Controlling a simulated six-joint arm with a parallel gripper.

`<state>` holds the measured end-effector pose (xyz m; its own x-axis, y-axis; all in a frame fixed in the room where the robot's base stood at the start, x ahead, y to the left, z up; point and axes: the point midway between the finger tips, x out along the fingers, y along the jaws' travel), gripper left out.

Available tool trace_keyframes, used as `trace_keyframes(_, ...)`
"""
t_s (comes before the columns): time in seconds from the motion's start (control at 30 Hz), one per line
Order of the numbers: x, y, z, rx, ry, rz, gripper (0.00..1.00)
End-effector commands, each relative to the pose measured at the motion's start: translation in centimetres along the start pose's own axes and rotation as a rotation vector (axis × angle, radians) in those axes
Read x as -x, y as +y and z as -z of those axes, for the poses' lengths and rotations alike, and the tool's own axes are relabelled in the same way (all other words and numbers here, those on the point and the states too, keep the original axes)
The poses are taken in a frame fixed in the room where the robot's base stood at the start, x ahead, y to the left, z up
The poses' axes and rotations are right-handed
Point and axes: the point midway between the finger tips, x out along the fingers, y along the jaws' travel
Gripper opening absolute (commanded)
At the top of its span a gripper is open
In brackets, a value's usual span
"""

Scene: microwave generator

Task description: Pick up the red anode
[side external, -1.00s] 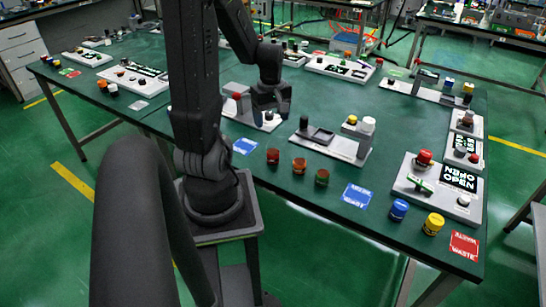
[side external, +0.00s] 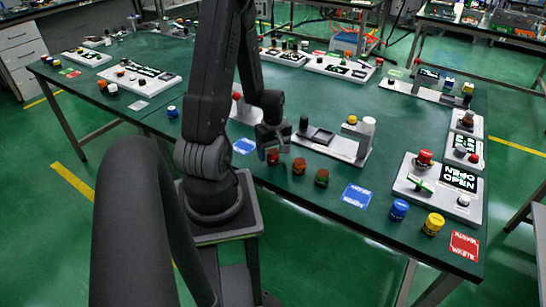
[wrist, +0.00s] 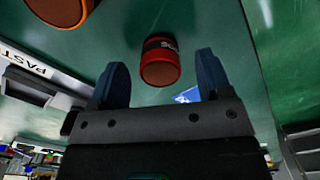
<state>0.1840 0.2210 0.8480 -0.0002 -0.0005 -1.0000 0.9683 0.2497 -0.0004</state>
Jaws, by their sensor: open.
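The red anode, a short red cylinder (side external: 273,158), stands at the left end of a row of three near the table's front edge. In the wrist view, the red anode (wrist: 160,62) has a black band with partly legible pale lettering. It lies between the lines of the two fingers, just beyond their tips. My gripper (side external: 271,145) is just above it in the side view, partly in front of its top. In the wrist view, my gripper (wrist: 160,75) is open with nothing between its blue-grey fingers.
An orange cylinder (side external: 299,166) and a dark green-brown one (side external: 321,177) stand close on the right; the orange one (wrist: 62,8) also shows in the wrist view. A blue card (side external: 244,146) lies to the left. A grey-white fixture (side external: 340,143) stands behind the row.

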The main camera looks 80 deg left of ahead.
Motion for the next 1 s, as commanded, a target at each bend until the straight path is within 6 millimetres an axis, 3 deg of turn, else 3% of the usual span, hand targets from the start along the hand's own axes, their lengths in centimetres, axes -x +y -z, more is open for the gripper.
trace_keyframes(0.13, -1.22, -0.03, 0.01, 0.001, -0.001, 0.001, 0.72)
trace_keyframes(0.4, -1.38, 0.0, 0.03, 0.001, 0.001, -0.001, 0.72)
trace_keyframes(1.0, -1.35, -0.01, 0.02, 0.0, 0.001, -0.001, 0.14)
